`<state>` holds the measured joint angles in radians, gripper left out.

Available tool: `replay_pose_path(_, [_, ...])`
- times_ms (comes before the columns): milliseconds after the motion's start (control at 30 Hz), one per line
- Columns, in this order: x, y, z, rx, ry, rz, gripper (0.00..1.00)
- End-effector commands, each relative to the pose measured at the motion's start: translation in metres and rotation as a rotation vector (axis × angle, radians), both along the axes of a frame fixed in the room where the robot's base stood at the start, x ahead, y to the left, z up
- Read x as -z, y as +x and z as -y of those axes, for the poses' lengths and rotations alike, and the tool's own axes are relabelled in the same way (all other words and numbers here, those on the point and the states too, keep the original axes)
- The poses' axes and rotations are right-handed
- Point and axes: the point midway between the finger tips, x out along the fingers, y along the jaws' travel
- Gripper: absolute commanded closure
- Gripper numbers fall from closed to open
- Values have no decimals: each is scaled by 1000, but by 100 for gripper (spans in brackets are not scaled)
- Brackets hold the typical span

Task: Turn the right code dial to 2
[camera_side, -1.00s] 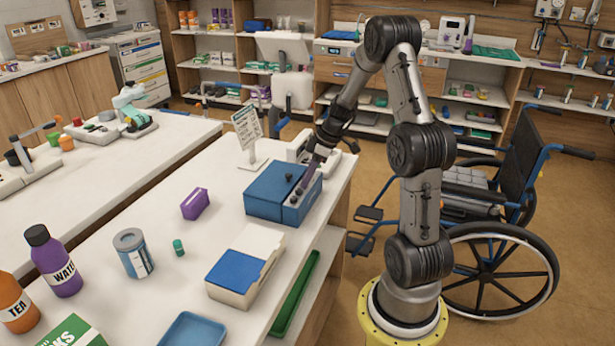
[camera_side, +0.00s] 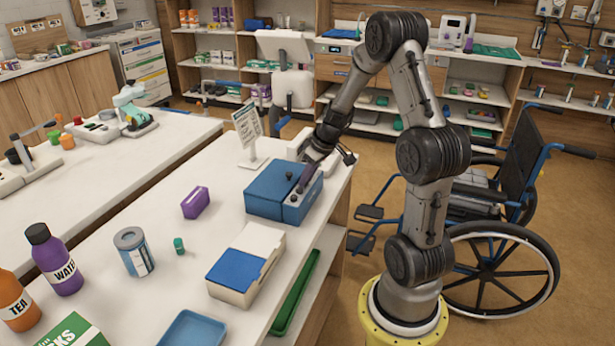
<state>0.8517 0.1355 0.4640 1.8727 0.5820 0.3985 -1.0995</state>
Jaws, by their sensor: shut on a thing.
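The blue box (camera_side: 268,190) stands near the far right end of the white table, with a dark strip along its right side. One dark knob (camera_side: 294,198) shows on this strip, and another small dark knob (camera_side: 289,177) shows on the lid. My gripper (camera_side: 302,187) reaches down to the strip from behind and is shut on the right code dial, just beyond the visible knob. The fingers hide that dial. The digits are too small to read.
A card on a stand (camera_side: 247,130) and a white device (camera_side: 303,147) stand behind the box. A purple block (camera_side: 195,202) and a blue-and-white box (camera_side: 246,265) lie nearer. A wheelchair (camera_side: 500,220) stands right of the table.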

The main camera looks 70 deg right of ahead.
Motion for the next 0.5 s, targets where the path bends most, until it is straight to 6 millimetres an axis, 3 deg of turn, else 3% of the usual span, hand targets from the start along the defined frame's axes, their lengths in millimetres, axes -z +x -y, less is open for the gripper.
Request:
replay_pose_path(333, [-1,0,0,2,-2,1,100])
replay_pose_path(367, [-1,0,0,2,-2,1,74])
replay_pose_path(433, [-1,0,0,2,-2,1,63])
replay_pose_path(500, [-1,0,0,1,-1,1,63])
